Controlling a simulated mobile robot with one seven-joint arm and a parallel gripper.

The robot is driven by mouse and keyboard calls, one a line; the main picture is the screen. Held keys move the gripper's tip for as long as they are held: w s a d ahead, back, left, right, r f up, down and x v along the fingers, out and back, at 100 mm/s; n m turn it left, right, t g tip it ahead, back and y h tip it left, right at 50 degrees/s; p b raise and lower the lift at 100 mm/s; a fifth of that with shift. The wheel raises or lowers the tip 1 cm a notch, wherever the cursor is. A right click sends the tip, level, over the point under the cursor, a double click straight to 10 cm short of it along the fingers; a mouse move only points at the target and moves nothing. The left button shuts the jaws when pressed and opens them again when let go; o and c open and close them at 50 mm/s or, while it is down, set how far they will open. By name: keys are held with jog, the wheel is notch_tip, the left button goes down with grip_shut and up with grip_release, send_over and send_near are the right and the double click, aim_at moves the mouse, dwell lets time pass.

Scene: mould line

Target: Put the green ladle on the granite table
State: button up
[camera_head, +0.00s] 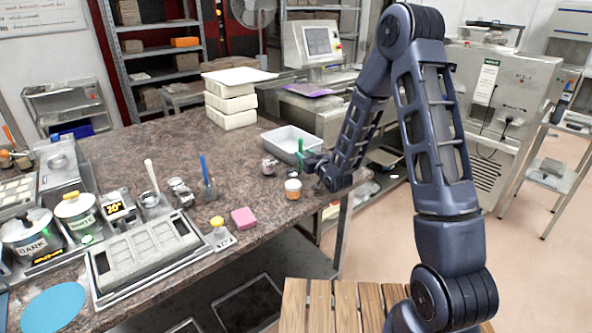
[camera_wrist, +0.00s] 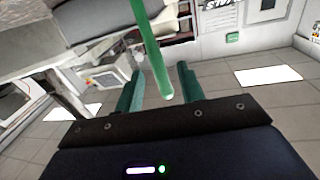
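The green ladle (camera_head: 300,146) shows as a thin upright green handle at the right end of the granite table (camera_head: 135,158), beside the grey tray. Its lower part is hidden near my gripper (camera_head: 311,163). In the wrist view the green ladle's handle (camera_wrist: 152,50) runs down from the top edge, and its rounded end lies between the two teal fingers of my gripper (camera_wrist: 159,82). The fingers stand apart, with a visible gap on both sides of the handle. The ladle's bowl is not seen in the wrist view.
White stacked boxes (camera_head: 230,105) stand at the back. Moulds, pots and a pink block (camera_head: 244,218) fill the left front. The table's middle is mostly clear.

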aim_at(301, 151)
jog(key=x, duration=0.4)
grip_shut()
jog(key=shift+r, duration=0.1)
